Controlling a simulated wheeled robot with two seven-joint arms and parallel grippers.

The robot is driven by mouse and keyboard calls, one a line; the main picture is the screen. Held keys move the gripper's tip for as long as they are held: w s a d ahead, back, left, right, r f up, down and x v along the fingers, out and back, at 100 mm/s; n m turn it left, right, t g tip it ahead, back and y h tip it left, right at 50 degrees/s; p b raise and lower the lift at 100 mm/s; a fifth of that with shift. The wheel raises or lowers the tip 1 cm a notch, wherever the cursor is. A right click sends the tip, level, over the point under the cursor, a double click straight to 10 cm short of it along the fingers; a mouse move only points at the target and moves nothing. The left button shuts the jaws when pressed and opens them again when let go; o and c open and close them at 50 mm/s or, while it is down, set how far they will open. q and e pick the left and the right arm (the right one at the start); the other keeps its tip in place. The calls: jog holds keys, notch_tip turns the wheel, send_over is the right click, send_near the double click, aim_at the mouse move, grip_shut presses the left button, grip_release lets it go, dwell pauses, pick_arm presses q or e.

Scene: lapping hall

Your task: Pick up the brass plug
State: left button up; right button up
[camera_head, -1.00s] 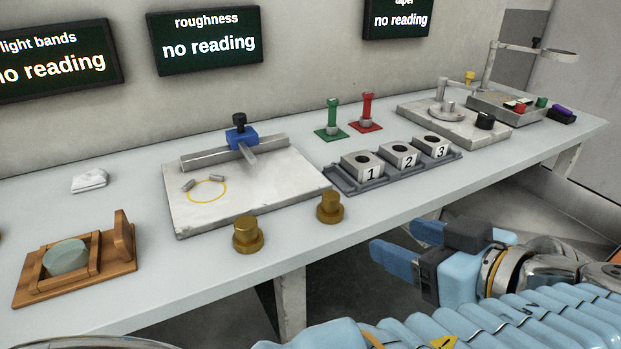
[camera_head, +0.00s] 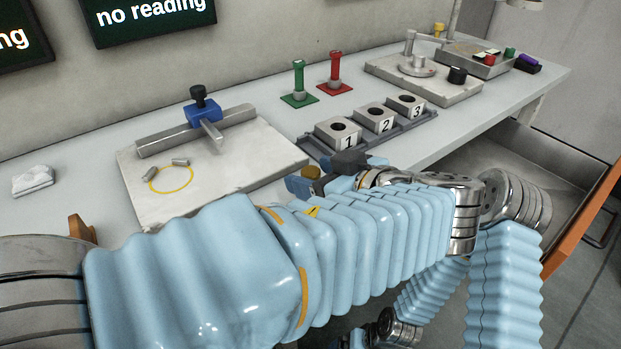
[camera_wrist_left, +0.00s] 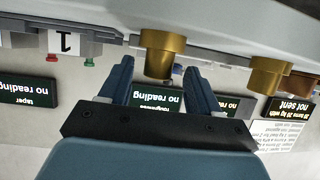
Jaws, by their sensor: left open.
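A brass plug (camera_wrist_left: 160,55) shows in the left wrist view, which is upside down. It stands on the bench, in front of the gap between the fingers; I see no contact. In the head view only a bit of brass (camera_head: 311,172) shows beside my left gripper (camera_head: 314,183), the rest hidden by my arm. In the wrist view my left gripper (camera_wrist_left: 160,88) has its blue fingers apart, with nothing held. A second brass plug (camera_wrist_left: 268,76) stands to the right in that view; my arm hides it in the head view. My right gripper is not in view.
A pale plate (camera_head: 235,172) with a blue clamp (camera_head: 204,112) lies behind my arm. Numbered blocks (camera_head: 375,119) stand close beyond the gripper. Green (camera_head: 299,80) and red (camera_head: 335,72) posts stand behind them. An open drawer (camera_head: 578,205) juts out at right.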

aim_at(304, 172)
pick_arm(q)
jog(key=x, duration=0.3)
jog(key=shift+w+a+f, duration=0.15)
jog(key=shift+w+f, duration=0.1)
jog(key=shift+w, duration=0.1)
jog(key=shift+c, duration=0.4)
grip_shut()
